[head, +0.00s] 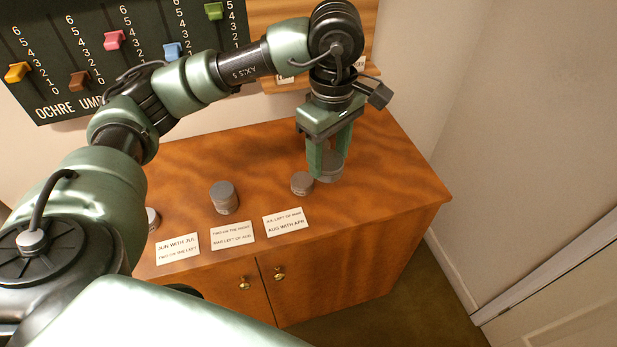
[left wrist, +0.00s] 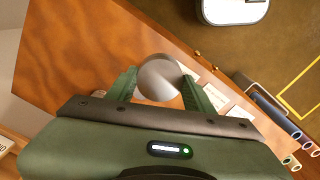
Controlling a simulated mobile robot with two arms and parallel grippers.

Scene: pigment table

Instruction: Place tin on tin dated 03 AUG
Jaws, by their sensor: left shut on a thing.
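My left gripper (head: 328,172) is shut on a grey tin (head: 328,168) above the right part of the cabinet top. In the left wrist view the round tin (left wrist: 159,79) sits between the two green fingers. A small grey tin (head: 302,183) stands just left of the held tin. A taller grey tin or stack (head: 224,197) stands further left. Another grey tin (head: 152,218) at far left is partly hidden behind my arm. I cannot read dates on any of the tins. My right gripper is not in view.
White cards lie along the front edge of the wooden cabinet (head: 400,190): a left card (head: 177,248), a middle card (head: 232,236) and a right card (head: 285,222). A dark slider board (head: 130,50) hangs behind. The cabinet top is clear at the right.

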